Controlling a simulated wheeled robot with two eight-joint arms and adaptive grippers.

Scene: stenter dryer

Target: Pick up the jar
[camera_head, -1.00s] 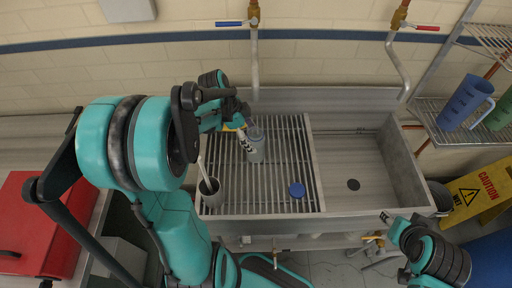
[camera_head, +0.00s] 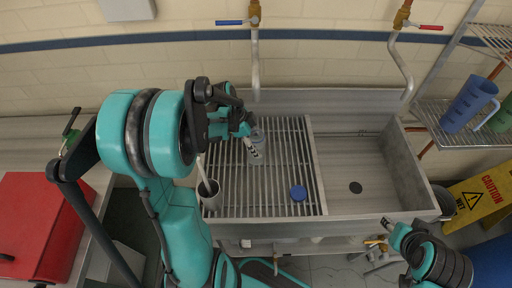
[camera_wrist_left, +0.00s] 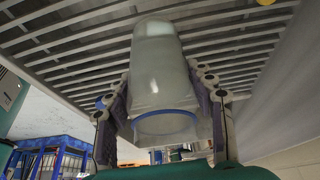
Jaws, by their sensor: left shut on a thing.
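The jar (camera_wrist_left: 160,65) is pale and translucent with a blue ring at the end nearest the camera. In the left wrist view it sits between the two fingers of my left gripper (camera_wrist_left: 165,98), which is shut on it. In the head view the gripper (camera_head: 254,148) is over the slatted rack, and the jar (camera_head: 258,132) shows only in part behind the fingers. I cannot tell how far it is from the slats. My right gripper (camera_head: 388,223) is at the sink's front edge, apart from the jar; its jaws are too small to read.
The sink basin (camera_head: 350,165) at right is empty. Blue and green jugs stand on the right shelf.

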